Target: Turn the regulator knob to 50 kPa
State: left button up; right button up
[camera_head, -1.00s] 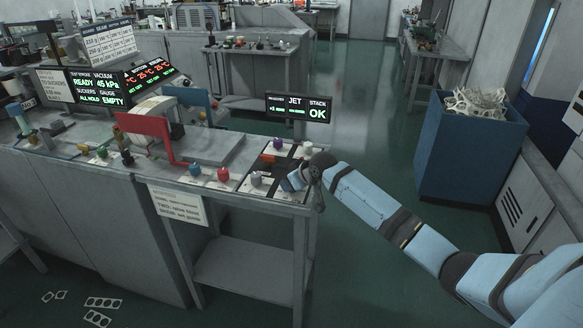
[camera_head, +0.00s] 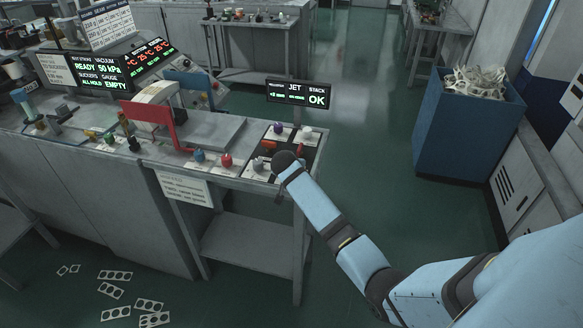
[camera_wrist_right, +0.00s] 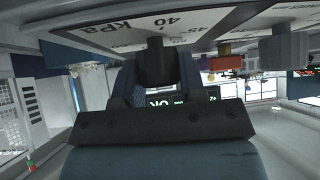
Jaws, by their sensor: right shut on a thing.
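The regulator knob (camera_wrist_right: 155,62) is a dark piece under a white scale plate (camera_wrist_right: 150,25) marked 40 kPa in the right wrist view. My right gripper (camera_wrist_right: 158,80) is shut on it. In the head view my right gripper (camera_head: 279,174) is at the front right corner of the bench, and my wrist hides the knob. The green vacuum readout on the left display (camera_head: 98,67) seems to read 50 kPa, a little blurred, with READY beside it. My left gripper is not in view.
A grey knob (camera_head: 258,163), a red knob (camera_head: 226,160) and a blue knob (camera_head: 199,155) stand left of my gripper. Purple (camera_head: 278,127) and white (camera_head: 306,131) knobs stand behind it. A blue bin (camera_head: 468,130) is at the right. Open floor lies between.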

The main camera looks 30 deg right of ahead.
jog(key=m+g+b, duration=0.1)
jog(key=m+g+h, duration=0.1)
jog(key=m, duration=0.1)
jog(key=shift+a+f+m+h+b, duration=0.1)
jog(key=shift+m+h+b, duration=0.2)
jog(key=shift+b, duration=0.1)
jog(key=shift+m+g+b, duration=0.3)
jog(key=shift+m+g, duration=0.2)
jog(key=shift+m, duration=0.1)
jog(key=shift+h, duration=0.3)
jog(key=o, duration=0.9)
jog(key=b+v, duration=0.2)
jog(key=v, duration=1.2)
jog(key=shift+w, duration=0.1)
